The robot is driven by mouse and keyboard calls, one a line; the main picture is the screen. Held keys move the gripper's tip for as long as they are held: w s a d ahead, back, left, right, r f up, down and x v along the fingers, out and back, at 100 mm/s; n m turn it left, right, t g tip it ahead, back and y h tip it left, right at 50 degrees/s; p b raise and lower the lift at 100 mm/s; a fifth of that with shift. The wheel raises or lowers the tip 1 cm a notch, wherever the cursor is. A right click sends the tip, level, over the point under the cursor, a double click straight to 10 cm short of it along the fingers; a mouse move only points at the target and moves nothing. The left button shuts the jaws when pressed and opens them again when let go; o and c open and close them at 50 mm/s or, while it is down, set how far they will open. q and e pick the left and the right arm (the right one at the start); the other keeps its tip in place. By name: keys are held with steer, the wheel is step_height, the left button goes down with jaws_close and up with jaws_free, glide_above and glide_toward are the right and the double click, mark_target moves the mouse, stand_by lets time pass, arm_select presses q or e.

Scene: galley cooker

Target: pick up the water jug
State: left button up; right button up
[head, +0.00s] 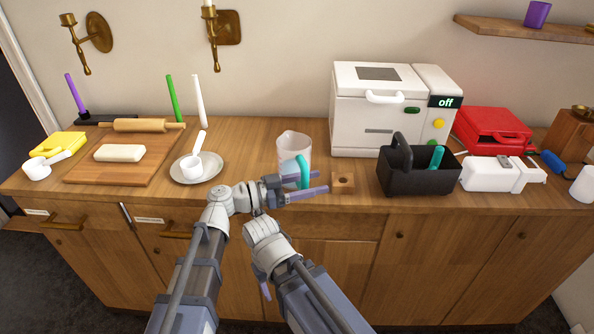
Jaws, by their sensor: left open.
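The water jug (293,146) is a clear, pale vessel with a teal handle (303,172), upright near the counter's front edge. The handle faces me. My left gripper (322,182) is open at the jug's front, its fingers pointing right. The teal handle shows between the two fingers; I cannot tell whether they touch it.
A black caddy (416,172) and white cooker (378,108) are further right. The counter between plate and jug is clear.

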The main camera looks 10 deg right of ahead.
arm_select(q)
steer(key=shift+d, duration=0.6)
steer(key=shift+c, duration=0.3)
jaws_close()
stand_by(0.6)
